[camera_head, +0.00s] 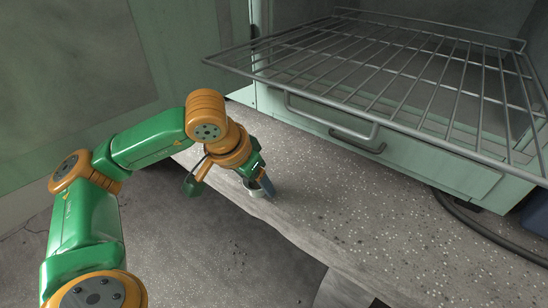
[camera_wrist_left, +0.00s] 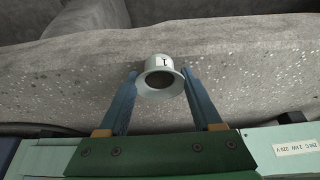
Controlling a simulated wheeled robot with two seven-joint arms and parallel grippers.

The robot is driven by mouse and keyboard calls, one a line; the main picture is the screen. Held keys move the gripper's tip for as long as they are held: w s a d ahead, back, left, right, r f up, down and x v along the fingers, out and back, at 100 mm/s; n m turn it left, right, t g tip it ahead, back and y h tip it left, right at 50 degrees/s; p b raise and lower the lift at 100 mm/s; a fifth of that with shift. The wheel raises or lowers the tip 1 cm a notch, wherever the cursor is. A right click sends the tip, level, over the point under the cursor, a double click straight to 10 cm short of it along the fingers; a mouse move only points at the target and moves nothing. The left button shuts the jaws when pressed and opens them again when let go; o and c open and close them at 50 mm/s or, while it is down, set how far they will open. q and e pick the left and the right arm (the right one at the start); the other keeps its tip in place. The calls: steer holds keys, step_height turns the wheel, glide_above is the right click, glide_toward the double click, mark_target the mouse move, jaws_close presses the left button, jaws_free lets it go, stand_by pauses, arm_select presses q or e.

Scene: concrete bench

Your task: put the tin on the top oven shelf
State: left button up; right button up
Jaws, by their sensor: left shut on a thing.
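In the head view the tin (camera_head: 255,192) shows only in part beside my left gripper (camera_head: 264,186), at the bench's front edge. I cannot tell whether it touches the bench. The oven shelf (camera_head: 362,99), a wire rack, sticks out of the oven at the upper right, higher than the gripper. My right gripper is not in view.
The pale green oven (camera_head: 430,165) stands at the back of the speckled concrete bench (camera_head: 335,215). A dark cable (camera_head: 480,228) lies at the right. The bench right of my left gripper is clear.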

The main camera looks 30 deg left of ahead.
mark_target(277, 176)
arm_select(q)
steer(key=w, duration=0.5)
steer(key=shift+w+d+f+p, duration=0.25)
steer(key=shift+w+f+p, duration=0.1)
steer(key=shift+w+f, duration=0.05)
steer(key=shift+f, duration=0.15)
steer(key=o, duration=1.3)
steer(key=shift+o, duration=0.2)
